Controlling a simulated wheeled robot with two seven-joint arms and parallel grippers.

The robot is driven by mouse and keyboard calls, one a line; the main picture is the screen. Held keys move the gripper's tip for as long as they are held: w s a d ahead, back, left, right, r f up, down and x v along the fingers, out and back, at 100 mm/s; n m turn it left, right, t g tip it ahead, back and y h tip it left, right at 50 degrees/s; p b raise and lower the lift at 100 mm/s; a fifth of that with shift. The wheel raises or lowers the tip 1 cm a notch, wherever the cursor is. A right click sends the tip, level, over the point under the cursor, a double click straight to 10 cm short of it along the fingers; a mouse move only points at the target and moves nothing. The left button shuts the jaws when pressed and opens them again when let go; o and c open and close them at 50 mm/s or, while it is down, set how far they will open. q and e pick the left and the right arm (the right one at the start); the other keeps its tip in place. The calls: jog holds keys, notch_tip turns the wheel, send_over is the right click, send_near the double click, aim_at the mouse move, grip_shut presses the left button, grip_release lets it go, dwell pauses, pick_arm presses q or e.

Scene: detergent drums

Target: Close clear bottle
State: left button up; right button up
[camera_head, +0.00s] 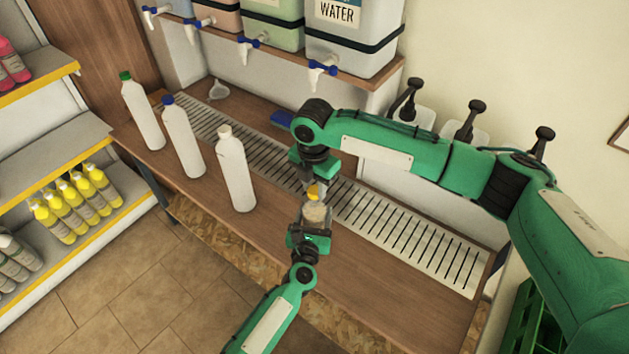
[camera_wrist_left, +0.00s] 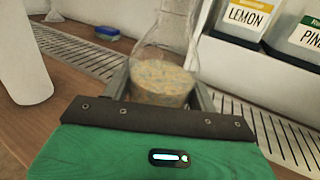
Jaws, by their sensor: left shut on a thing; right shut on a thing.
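The clear bottle (camera_head: 314,213) is upright above the counter, with a pale, speckled filling in its lower part. In the left wrist view the bottle (camera_wrist_left: 163,78) stands between the fingers and its top is out of frame. My left gripper (camera_head: 310,226) is shut on its body from the near side. A yellow cap (camera_head: 313,192) is at the top of the bottle. My right gripper (camera_head: 314,183) points down from above and is shut on the cap. I cannot tell whether the cap is seated on the neck.
Three white bottles with a green (camera_head: 143,112), a blue (camera_head: 184,138) and a white cap (camera_head: 235,170) stand left on the wooden counter (camera_head: 270,243). A metal drain grate (camera_head: 400,235) runs behind. Drums with taps (camera_head: 320,72) are on a shelf above. A blue sponge (camera_head: 283,119) lies behind.

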jog(key=shift+f, duration=0.55)
dwell(0.5)
